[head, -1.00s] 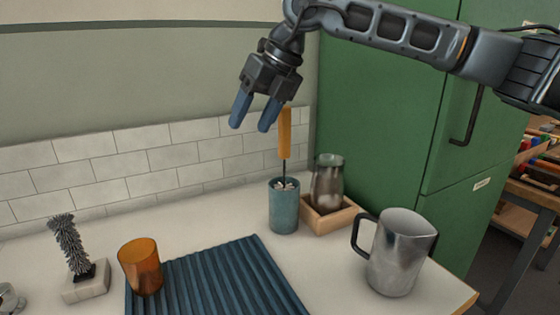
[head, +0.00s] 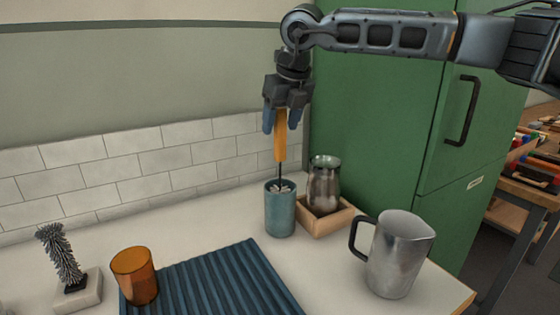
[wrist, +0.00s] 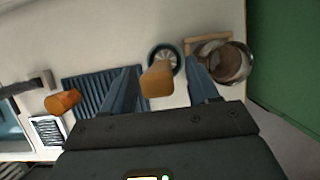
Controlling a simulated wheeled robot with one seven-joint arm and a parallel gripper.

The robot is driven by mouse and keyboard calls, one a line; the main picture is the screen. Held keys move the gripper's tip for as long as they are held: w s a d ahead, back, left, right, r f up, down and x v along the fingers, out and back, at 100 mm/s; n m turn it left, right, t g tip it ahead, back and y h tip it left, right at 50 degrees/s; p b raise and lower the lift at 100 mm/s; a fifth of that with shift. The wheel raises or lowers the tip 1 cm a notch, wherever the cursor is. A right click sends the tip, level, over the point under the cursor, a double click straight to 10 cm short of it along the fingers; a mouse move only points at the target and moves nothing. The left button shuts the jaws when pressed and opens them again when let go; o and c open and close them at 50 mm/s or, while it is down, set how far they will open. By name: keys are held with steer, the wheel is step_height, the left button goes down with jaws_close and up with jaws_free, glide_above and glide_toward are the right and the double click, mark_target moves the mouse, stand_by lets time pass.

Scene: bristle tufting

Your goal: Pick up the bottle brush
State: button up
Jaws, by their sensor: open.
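The bottle brush stands upright in a teal cup (head: 281,215), its orange handle (head: 280,140) pointing up and its bristles down inside the cup, mostly hidden. In the wrist view the handle's end (wrist: 158,80) lies between my two fingers. My gripper (head: 281,122) is open, pointing down, with one blue finger on each side of the upper handle. I cannot tell whether either finger touches it. The wrist view shows the cup (wrist: 165,56) below.
A metal pitcher (head: 397,255) is front right. A ribbed blue mat (head: 220,280), amber tumbler (head: 134,274) and grey bristly brush on a block (head: 62,255) are left. A tiled wall (head: 120,170) is behind.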

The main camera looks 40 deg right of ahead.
steer(key=shift+w+d+f, duration=0.1)
steer(key=shift+w+f, duration=0.15)
steer(key=shift+f, duration=0.4)
steer(key=c, duration=1)
steer(key=shift+r, duration=0.1)
